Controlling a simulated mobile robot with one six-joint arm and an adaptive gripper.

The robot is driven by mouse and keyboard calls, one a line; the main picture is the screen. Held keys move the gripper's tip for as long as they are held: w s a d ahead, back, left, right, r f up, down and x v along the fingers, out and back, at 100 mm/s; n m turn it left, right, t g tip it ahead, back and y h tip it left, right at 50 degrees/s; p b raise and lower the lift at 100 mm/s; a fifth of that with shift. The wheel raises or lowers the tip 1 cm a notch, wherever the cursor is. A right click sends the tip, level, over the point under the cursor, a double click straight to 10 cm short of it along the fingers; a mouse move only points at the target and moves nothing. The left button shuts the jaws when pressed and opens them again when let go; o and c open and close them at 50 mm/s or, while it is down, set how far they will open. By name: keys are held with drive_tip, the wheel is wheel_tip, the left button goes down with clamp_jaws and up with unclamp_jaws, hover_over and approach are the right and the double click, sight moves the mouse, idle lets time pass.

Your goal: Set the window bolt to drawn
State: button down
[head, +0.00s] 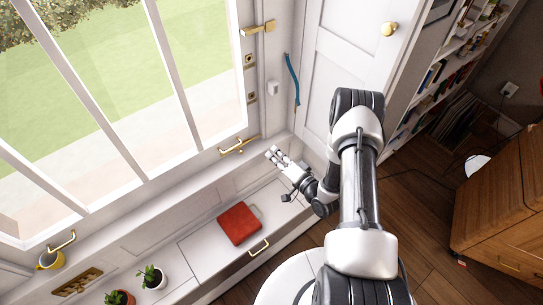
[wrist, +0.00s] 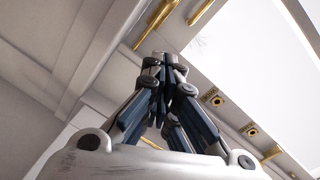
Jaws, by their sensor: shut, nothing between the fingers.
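A slim brass rod (head: 249,141) lies along the window's lower right corner, beside a brass pull handle (head: 231,147) on the bottom rail. The rod looks like the window bolt, but its setting is too small to tell. In the wrist view, the rod (wrist: 157,18) shows beyond the fingers at the top, with the handle (wrist: 200,11) to its right. My gripper (head: 275,153) is shut and empty, just right of and slightly below the rod in the head view. It also shows in the wrist view (wrist: 162,62), with its fingertips together and apart from the brass.
A brass lever (head: 258,28) and small brass plates (head: 250,58) sit on the window's right side. Below the window, a bench (head: 205,247) holds a red cushion or book (head: 239,223) and potted plants (head: 152,277). A blue strip (head: 292,78) hangs beside the white door.

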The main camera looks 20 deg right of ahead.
drive_tip(key=w+a+f+b, duration=0.1)
drive_tip(key=w+a, duration=0.1)
drive_tip(key=w+a+b, duration=0.1)
drive_tip(key=w+a, duration=0.1)
drive_tip(key=w+a+f, duration=0.1)
drive_tip(key=w+a, duration=0.1)
drive_tip(key=shift+w+f+b, duration=0.35)
drive_tip(key=shift+b, duration=0.05)
drive_tip(key=shift+a, duration=0.1)
drive_tip(key=a, duration=0.1)
drive_tip(key=s+a, duration=0.1)
drive_tip(key=a, duration=0.1)
drive_tip(key=shift+s+a, duration=0.1)
drive_tip(key=shift+a, duration=0.1)
drive_tip(key=shift+d, duration=0.1)
drive_tip(key=shift+r, duration=0.1)
